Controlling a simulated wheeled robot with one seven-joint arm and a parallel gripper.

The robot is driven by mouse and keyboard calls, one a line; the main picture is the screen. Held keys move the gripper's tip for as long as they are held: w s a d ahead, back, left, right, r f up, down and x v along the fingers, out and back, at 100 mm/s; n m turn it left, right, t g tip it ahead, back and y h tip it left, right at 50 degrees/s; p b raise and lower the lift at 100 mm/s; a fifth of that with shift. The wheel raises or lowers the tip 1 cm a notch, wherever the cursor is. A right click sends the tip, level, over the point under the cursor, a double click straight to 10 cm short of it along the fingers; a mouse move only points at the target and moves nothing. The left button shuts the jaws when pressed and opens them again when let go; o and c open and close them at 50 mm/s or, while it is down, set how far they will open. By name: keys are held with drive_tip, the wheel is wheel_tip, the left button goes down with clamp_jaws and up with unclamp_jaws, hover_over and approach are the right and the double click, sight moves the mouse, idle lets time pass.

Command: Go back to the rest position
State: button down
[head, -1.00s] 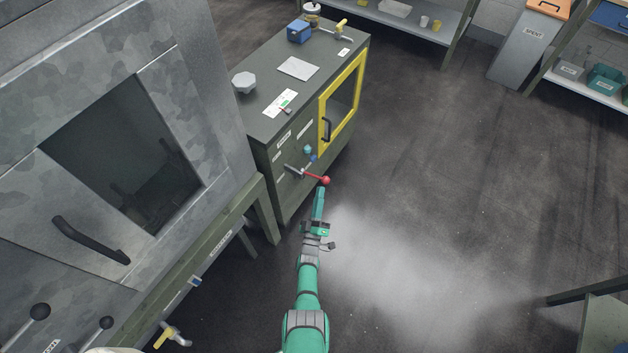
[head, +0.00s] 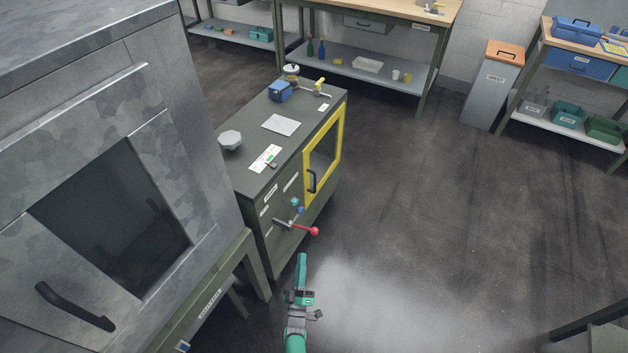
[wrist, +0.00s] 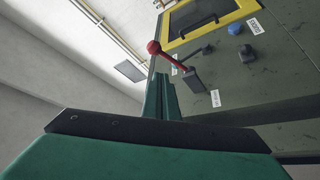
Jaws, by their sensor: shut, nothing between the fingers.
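My gripper (head: 301,262) is green and shut with nothing in it. In the head view it is low in the middle, in front of the dark green cabinet (head: 259,227) and just below the red-knobbed lever (head: 313,231). In the wrist view my gripper (wrist: 160,90) points at the cabinet front (wrist: 262,88), and the lever's red ball (wrist: 154,47) shows just beyond the fingertips. It looks apart from the lever in the head view; the wrist view alone does not settle the gap.
A large grey enclosure (head: 205,150) with a dark window stands close on the left. The cabinet has a yellow-framed door (head: 339,133) and small items on top. Open floor (head: 450,220) lies to the right. A bin (head: 487,95) and workbenches stand at the back.

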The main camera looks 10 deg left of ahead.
drive_tip(key=s+d+f+m+g, duration=0.25)
drive_tip(key=s+d, duration=0.55)
drive_tip(key=s, duration=0.4)
drive_tip(key=s+d+r+m, duration=0.3)
drive_tip(key=s+r, duration=0.1)
drive_tip(key=s, duration=0.7)
drive_tip(key=s+r+m+g, duration=0.1)
drive_tip(key=s+r+m, duration=0.1)
drive_tip(key=s+r, duration=0.3)
drive_tip(key=s+d+r+m+g+h, duration=0.1)
drive_tip(key=s+r, duration=0.4)
drive_tip(key=r, duration=0.8)
drive_tip(key=s+d+r+m+g+h, duration=0.1)
drive_tip(key=s+r+m+g, duration=0.1)
drive_tip(key=s+r, duration=0.4)
wheel_tip(320, 180, up, 3)
drive_tip(key=shift+d+r+m, duration=0.2)
drive_tip(key=shift+d+m, duration=0.05)
drive_tip(key=shift+m, duration=0.3)
drive_tip(key=c, duration=2.5)
unclamp_jaws()
